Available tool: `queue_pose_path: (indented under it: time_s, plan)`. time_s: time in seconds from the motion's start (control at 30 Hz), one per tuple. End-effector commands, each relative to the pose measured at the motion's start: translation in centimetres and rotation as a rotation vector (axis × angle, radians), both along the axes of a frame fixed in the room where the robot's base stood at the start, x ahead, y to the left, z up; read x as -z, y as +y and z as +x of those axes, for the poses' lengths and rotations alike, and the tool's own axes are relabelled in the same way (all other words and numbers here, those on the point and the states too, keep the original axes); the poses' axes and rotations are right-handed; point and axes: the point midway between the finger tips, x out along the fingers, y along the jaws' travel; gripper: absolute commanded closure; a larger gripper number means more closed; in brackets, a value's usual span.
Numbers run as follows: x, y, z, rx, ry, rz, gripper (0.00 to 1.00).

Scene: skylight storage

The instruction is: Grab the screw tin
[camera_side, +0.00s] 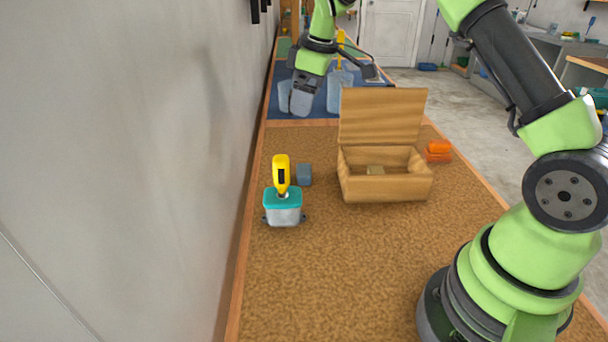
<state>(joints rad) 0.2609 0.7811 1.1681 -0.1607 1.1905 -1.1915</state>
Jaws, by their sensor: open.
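I cannot tell for sure which thing is the screw tin. A small blue-grey block (304,174) sits on the brown work surface, just behind and right of a grey container with a teal top (284,212). My gripper (301,108) hangs at the far end, in front of the blue area, pointing down. It is open, and nothing shows between its fingers. It is apart from all of these things.
A yellow-handled tool (281,172) stands upright in the teal-topped container. An orange item (438,150) sits right of the wooden box, whose lid is raised. Grey bins (340,92) stand on the blue mat (320,107). A wall borders the left; the front surface is clear.

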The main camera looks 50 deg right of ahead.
Motion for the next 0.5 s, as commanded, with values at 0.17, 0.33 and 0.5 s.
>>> queue_pose_path:
  time_s: [0.17, 0.33, 0.5]
  plan:
    - [6.6, -2.5, 1.6, -0.139, 0.059, -0.017, 0.11]
    - [9.7, -3.6, 1.8, -0.213, 0.079, -0.022, 0.11]
    - [12.0, -3.5, 1.9, -0.230, 0.087, -0.022, 0.11]
